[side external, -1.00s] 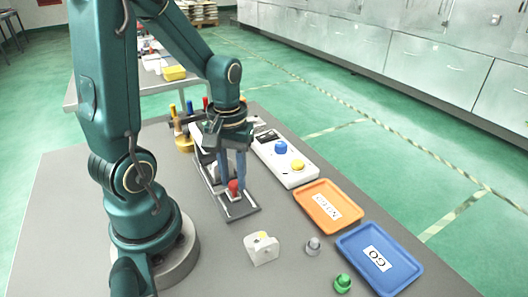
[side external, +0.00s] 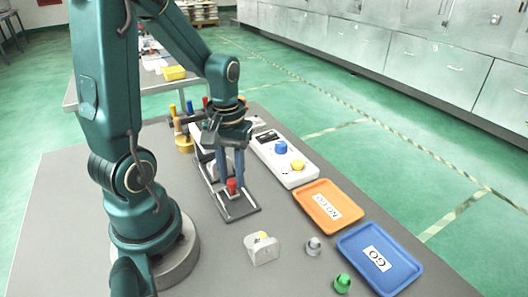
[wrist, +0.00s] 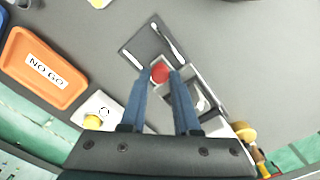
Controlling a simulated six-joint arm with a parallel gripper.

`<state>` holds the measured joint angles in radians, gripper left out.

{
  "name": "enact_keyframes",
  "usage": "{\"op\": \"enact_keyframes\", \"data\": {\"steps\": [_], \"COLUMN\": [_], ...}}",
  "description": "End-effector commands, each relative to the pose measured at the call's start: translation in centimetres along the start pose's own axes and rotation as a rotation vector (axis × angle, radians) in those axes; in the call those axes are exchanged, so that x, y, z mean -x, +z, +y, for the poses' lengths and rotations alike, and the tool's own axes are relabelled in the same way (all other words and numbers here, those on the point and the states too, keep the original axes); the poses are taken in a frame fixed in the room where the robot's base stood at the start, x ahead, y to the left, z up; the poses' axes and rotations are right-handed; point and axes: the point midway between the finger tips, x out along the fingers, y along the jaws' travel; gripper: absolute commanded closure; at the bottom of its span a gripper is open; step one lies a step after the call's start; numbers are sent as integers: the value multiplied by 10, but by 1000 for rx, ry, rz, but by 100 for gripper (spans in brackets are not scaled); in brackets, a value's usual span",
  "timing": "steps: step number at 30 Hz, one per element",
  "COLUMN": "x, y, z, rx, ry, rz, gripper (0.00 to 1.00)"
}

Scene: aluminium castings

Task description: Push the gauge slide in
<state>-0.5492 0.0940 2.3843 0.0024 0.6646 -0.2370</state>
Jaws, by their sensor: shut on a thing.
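The gauge slide carries a red knob (side external: 232,186), which also shows in the wrist view (wrist: 160,72). The slide sits on a dark base with pale rails (side external: 240,208), whose near end lies bare. The gauge's grey body (wrist: 203,97) is at the far end of the base, partly hidden behind my fingers in the side view. My gripper (side external: 232,180) points down with its blue fingers on either side of the red knob, shut on it. The fingers also show in the wrist view (wrist: 160,76). They hide part of the slide.
A white box with blue and yellow buttons (side external: 297,179) stands close to the right of the gauge. An orange NO GO tray (side external: 330,222) and a blue GO tray (side external: 407,257) lie further right. A pale casting (side external: 262,252) and grey (side external: 314,246) and green (side external: 343,283) pieces stand in front.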

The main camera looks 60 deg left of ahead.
Motion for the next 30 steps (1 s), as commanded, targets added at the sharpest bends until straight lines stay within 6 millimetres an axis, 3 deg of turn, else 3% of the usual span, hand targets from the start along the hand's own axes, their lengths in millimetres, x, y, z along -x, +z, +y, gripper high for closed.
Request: {"op": "enact_keyframes", "data": {"steps": [6, 16, 17, 19, 30], "x": [0, 0, 0, 0, 3], "y": [-16, -20, -20, -20, -20], "z": [-17, -20, -20, -20, -19], "rx": [7, 0, 0, 2, 1], "ry": [1, -2, -1, -1, 1], "rz": [-1, 7, 8, 7, 5], "gripper": [100, 100, 66, 40, 40]}}
